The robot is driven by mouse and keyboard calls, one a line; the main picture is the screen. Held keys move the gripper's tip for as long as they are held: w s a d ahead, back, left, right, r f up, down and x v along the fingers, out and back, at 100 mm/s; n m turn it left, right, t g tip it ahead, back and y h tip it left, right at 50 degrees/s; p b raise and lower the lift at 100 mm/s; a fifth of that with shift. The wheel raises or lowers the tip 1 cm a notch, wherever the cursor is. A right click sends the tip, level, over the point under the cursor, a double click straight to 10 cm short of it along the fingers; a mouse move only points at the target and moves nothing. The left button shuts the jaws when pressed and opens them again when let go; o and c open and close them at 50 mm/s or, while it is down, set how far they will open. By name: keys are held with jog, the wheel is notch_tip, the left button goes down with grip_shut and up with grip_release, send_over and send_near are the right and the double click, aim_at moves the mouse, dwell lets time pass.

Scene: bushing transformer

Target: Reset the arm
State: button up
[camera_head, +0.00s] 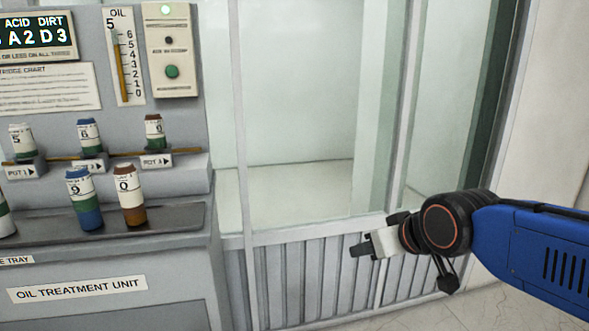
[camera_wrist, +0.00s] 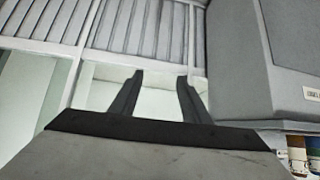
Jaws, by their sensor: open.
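My gripper (camera_head: 362,247) is at the right of the head view, on the end of my blue arm, in front of the ribbed lower panel of a glazed enclosure. Its fingers point left in that view. In the wrist view my gripper (camera_wrist: 158,85) shows two dark fingers spread apart with nothing between them. It is open and empty, and touches nothing that I can see.
The oil treatment unit (camera_head: 120,290) stands at the left. Its tray (camera_head: 165,222) bears several cartridges, and others sit in pots behind. The glazed enclosure (camera_head: 300,110) fills the middle. Pale floor (camera_head: 440,318) lies clear below my arm.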

jog(key=s+d+f+m+g+h, duration=0.1)
jog(key=s+d+f+g, duration=0.1)
jog(key=s+d+f, duration=0.3)
jog(key=s+d+f+m+g+h, duration=0.2)
jog(key=s+d+f, duration=0.3)
jog(key=s, duration=0.5)
jog(key=shift+s+d+m, duration=0.3)
jog(key=shift+s+d, duration=0.1)
jog(key=shift+d, duration=0.8)
